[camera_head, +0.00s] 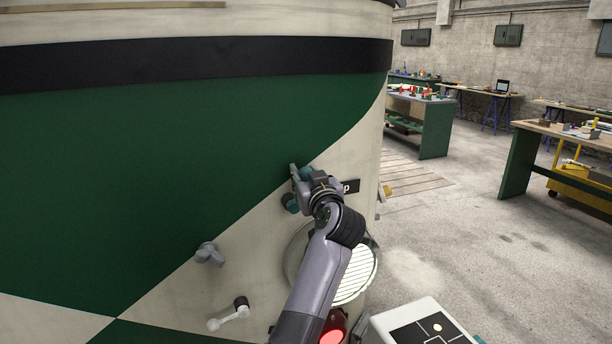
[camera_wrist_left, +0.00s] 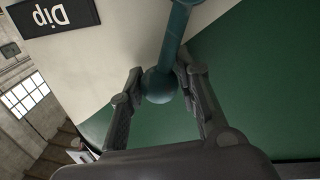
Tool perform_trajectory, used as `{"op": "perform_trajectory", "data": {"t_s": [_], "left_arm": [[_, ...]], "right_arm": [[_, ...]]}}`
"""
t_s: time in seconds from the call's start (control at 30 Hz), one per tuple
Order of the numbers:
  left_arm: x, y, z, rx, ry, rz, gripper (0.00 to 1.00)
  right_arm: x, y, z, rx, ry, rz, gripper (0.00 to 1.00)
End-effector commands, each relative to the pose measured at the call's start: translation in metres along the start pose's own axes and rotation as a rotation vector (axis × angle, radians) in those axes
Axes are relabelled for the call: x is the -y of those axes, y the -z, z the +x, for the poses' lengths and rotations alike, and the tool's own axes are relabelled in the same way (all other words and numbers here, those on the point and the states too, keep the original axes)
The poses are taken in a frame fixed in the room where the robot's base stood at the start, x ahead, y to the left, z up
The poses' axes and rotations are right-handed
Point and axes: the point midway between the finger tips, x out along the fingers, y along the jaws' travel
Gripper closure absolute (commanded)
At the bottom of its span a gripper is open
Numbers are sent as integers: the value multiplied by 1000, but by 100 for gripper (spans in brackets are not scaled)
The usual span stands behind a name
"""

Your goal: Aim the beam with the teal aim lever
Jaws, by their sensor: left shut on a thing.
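The teal aim lever (camera_head: 290,203) is on the green and cream tram front, beside the black Dip label (camera_head: 350,186). In the left wrist view the lever (camera_wrist_left: 177,35) shows as a teal rod ending in a ball (camera_wrist_left: 160,86). My left gripper (camera_head: 301,176) is at the lever and partly hides it in the head view. In the wrist view its two fingers (camera_wrist_left: 158,78) are on either side of the ball, shut on it. The round lamp with a ribbed lens (camera_head: 357,280) is below, partly hidden by my arm. My right gripper is not in view.
A grey knob (camera_head: 209,254) and a pale lever (camera_head: 230,315) stick out of the tram front (camera_head: 150,150) at lower left. A red lamp (camera_head: 333,336) and a white panel with a dark face (camera_head: 425,325) are at the bottom. Open floor (camera_head: 450,245) and workbenches (camera_head: 435,125) lie right.

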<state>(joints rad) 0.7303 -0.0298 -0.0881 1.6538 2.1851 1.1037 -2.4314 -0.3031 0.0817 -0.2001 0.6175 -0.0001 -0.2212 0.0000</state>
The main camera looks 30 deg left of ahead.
Motion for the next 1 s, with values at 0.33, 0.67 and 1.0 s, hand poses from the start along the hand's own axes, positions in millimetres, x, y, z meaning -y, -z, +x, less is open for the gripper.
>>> {"op": "perform_trajectory", "data": {"t_s": [0.33,0.67,1.0], "left_arm": [[-1,-1,0,2,-1,-1,98],[-1,-2,0,4,-3,-1,100],[8,7,-2,-3,-4,-118,100]], "right_arm": [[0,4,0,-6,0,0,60],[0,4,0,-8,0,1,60],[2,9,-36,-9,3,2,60]]}}
